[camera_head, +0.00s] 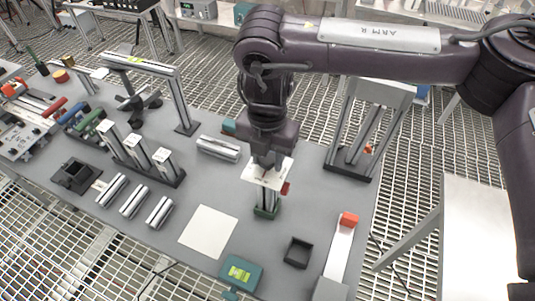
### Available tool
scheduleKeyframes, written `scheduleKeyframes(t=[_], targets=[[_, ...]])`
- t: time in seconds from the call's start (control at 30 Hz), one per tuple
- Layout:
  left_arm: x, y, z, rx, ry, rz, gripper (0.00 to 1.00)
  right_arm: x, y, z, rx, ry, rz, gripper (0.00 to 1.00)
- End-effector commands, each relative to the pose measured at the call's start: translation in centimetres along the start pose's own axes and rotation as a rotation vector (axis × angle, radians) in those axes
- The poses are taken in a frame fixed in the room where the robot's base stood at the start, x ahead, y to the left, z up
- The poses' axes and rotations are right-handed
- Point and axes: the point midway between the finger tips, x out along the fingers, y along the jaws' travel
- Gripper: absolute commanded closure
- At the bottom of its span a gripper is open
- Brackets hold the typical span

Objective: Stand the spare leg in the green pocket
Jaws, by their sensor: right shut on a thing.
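My right gripper (268,163) points down over the right middle of the grey table and is shut on the spare leg. The gripper's fingertips are partly hidden. My left gripper is not in view.
A white square sheet (209,231) lies to the left. Several silvery bars lie about, and a black rack (140,160) holds upright posts. A grey metal frame (362,130) stands behind right.

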Motion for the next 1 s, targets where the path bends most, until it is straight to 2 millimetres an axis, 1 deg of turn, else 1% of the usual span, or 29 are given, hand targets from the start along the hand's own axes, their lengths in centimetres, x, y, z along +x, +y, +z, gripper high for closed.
scheduleKeyframes(t=[0.03, 0.2, 0.43, 0.53, 0.67, 0.9, 1.0], targets=[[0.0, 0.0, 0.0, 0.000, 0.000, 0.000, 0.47, -0.1, 0.0, 0.0, 0.000, -0.001, 0.002, 0.60], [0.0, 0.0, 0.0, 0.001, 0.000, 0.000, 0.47, -0.1, 0.0, 0.0, 0.000, 0.000, 0.001, 0.39], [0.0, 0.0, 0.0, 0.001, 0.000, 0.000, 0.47, 0.0, 0.0, 0.0, 0.000, 0.000, -0.001, 0.39], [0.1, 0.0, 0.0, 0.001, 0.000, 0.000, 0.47, -0.4, 0.0, 0.0, 0.000, -0.002, 0.000, 0.39], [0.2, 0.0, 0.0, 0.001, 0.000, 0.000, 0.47, -2.1, 0.1, 0.1, -0.001, -0.004, 0.002, 0.39], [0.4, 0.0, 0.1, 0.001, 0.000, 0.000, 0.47, -6.1, 0.1, 0.1, 0.000, -0.005, 0.002, 0.39], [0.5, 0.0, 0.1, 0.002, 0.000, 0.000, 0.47, -7.2, 0.0, 0.1, 0.000, -0.004, 0.001, 0.39]])
